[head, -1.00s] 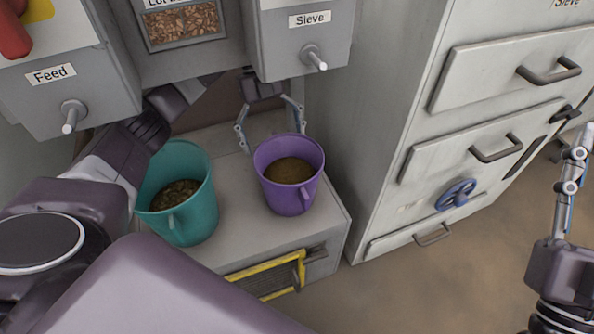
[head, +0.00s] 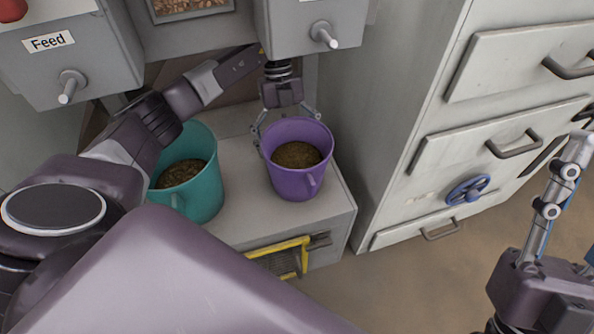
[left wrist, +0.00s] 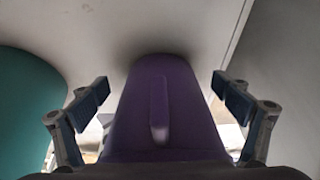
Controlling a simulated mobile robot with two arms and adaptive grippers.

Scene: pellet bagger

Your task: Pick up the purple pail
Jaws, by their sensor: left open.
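In the left wrist view the pail (left wrist: 180,110) fills the middle, a vertical handle strip facing the camera. My left gripper (head: 287,120) is at the pail's far side, its fingers spread around the body. In the wrist view there is a gap between the pail and each finger pad. My right gripper (head: 565,190) is at the right edge, far from the pail and partly cut off; its opening cannot be judged.
A teal pail (head: 205,196) with pellets stands close on the left, beside my left arm. The Feed box (head: 66,75) and another box with a knob (head: 306,30) hang above. A grey drawer cabinet (head: 385,110) stands to the right. A yellow-framed grille is below.

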